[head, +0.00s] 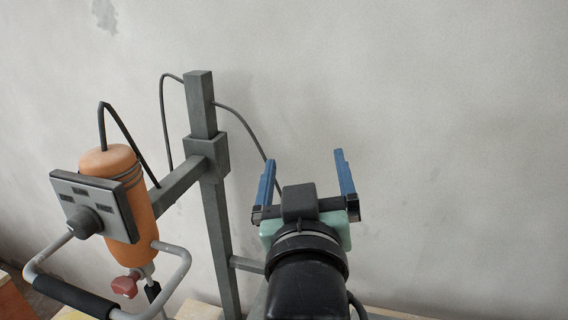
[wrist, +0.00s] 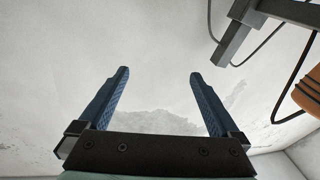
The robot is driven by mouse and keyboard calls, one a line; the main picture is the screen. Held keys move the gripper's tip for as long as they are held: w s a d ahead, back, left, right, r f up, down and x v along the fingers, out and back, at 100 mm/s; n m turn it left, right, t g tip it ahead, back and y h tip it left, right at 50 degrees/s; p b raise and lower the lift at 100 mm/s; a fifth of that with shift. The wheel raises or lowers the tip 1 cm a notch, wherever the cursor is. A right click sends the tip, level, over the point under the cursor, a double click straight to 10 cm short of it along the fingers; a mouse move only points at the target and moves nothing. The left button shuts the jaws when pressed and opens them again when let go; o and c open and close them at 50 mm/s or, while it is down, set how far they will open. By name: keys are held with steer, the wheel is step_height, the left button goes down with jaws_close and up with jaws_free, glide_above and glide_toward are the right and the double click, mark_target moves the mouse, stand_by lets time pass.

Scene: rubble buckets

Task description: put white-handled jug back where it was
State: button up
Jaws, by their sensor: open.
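My gripper (head: 305,158) is raised in front of the pale wall, with its two blue fingers spread apart and nothing between them. In the wrist view my gripper (wrist: 159,73) is likewise open and empty, with only pale wall or ceiling surface beyond the fingertips. The white-handled jug is not visible in either view. The place it came from cannot be made out.
A grey drill stand (head: 215,230) rises left of my gripper, with an orange drill (head: 130,205), a handle bar and loose black cables. It also shows in the wrist view (wrist: 238,38). The wall (head: 450,150) to the right is bare.

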steer(key=s+a+r+t, duration=0.1)
steer(key=s+r+t, duration=0.1)
steer(key=s+r, duration=0.2)
steer(key=s+a+r+m+t, duration=0.1)
steer(key=s+r+t, duration=0.2)
steer(key=r, duration=0.7)
steer(key=s+r+t+y, duration=0.1)
steer(key=s+r+t, duration=0.2)
steer(key=s+r, duration=0.3)
steer(key=shift+a+r+m, duration=0.4)
steer(key=shift+r, duration=0.4)
